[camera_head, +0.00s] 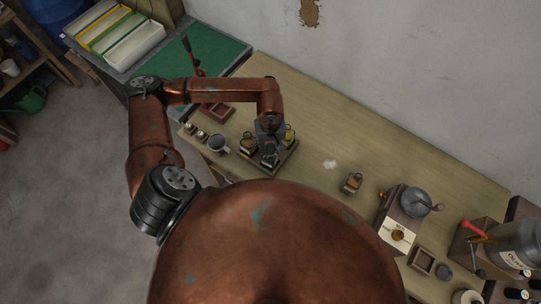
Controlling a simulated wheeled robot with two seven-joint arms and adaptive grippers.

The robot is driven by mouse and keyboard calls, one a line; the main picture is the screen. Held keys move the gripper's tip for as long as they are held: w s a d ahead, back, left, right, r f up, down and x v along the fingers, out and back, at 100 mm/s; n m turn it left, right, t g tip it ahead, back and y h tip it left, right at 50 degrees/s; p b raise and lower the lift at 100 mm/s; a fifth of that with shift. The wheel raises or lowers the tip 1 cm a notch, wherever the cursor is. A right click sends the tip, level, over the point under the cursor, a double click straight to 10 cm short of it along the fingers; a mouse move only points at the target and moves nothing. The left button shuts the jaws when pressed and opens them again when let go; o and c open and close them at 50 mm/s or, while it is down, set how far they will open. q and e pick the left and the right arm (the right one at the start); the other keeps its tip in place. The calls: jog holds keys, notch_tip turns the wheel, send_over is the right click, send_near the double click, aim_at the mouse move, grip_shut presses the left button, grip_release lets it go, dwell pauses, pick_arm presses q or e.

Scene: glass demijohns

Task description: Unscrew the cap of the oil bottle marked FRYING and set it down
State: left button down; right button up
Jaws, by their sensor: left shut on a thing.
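My left gripper (268,142) points down over a small wooden tray (285,160) of bottles on the bench. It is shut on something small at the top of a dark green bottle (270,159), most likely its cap. The gripper hides the cap, and I cannot tell whether cap and bottle are apart. An amber bottle (248,145) stands to the left of the gripper and a yellow oil bottle (289,136) to its right. The labels are too small to read, so I cannot tell which is marked FRYING. My right gripper is not in view.
A grey mug (218,145) and small jars (196,132) stand left of the tray. Another amber bottle (351,183) and a grinder (412,202) stand to the right. The bench (335,125) is clear behind the bottles.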

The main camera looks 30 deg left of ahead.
aim_at(270, 147)
pick_arm(q)
jog(key=shift+r+p, duration=0.3)
jog(key=shift+r, duration=0.6)
dwell(0.4)
jog(key=shift+r, duration=0.25)
jog(key=shift+r+p, duration=0.5)
jog(key=shift+r, duration=1.35)
jog(key=w+d+m+b, duration=0.1)
jog(key=m+b, duration=0.1)
jog(key=w+m+b, duration=0.1)
jog(key=m+b, duration=0.2)
jog(key=w+d+m+b, duration=0.1)
jog(key=m+b, duration=0.1)
jog(key=b, duration=0.1)
jog(key=shift+w+d+r+m, duration=0.2)
jog(key=shift+w+d+m, duration=0.15)
jog(key=shift+w+m, duration=0.05)
jog(key=shift+d+r, duration=0.1)
